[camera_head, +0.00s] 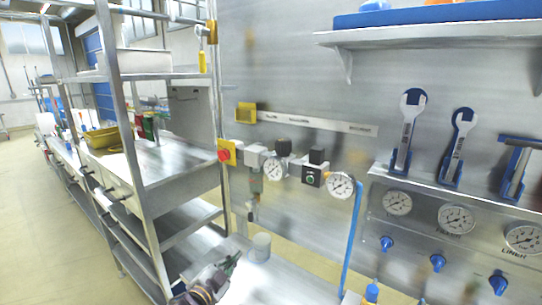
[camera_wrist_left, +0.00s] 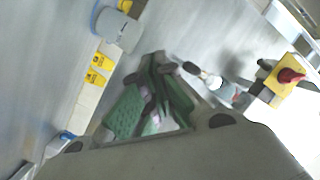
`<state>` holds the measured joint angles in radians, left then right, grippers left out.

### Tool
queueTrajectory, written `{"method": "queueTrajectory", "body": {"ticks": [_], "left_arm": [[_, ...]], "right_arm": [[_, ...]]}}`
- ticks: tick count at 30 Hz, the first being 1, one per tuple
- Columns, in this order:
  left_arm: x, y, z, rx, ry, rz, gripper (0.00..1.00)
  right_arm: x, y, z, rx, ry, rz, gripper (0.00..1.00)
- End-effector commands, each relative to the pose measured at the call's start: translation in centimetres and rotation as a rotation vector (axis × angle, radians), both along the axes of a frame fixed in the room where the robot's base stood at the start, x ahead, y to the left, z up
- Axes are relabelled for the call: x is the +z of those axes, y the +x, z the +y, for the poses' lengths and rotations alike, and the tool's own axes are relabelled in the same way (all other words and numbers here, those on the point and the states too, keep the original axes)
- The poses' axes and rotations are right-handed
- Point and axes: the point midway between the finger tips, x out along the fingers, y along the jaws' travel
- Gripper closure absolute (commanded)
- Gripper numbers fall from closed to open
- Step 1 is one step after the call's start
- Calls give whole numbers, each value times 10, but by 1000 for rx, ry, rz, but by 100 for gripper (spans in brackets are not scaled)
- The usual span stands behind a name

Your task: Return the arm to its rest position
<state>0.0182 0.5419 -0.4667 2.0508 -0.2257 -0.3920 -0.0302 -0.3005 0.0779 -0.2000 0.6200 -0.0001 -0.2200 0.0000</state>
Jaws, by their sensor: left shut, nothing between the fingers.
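My left gripper (camera_head: 233,259) shows at the bottom of the head view, low over the light bench surface (camera_head: 285,280). It is shut and empty. In the left wrist view its green-padded fingers (camera_wrist_left: 158,60) come together at the tips. A small grey cylinder (camera_head: 260,247) stands on the bench just right of the fingertips, apart from them. It also shows in the left wrist view (camera_wrist_left: 118,32). My right gripper is in neither view.
A red button on a yellow box (camera_head: 226,154), gauges (camera_head: 341,185) and a blue pipe (camera_head: 352,240) are on the wall panel. A metal shelf rack (camera_head: 125,130) stands at the left. Open floor (camera_head: 40,230) lies beyond it.

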Motion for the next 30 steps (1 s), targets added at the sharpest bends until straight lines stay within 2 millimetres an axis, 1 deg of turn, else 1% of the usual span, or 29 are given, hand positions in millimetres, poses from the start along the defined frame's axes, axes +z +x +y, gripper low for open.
{"method": "queueTrajectory", "body": {"ticks": [8, 14, 17, 23, 30], "left_arm": [[-38, -32, 23, 170, -88, 238, 100], [-67, -65, 42, 286, -140, 421, 100], [-81, -84, 51, 341, -162, 514, 100], [-109, -131, 68, 447, -202, 709, 100], [-134, -193, 85, 561, -238, 938, 100]], "right_arm": [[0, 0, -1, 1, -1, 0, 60], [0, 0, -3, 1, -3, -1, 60], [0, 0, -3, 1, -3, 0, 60], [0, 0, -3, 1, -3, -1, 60], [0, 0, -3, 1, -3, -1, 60]]}}
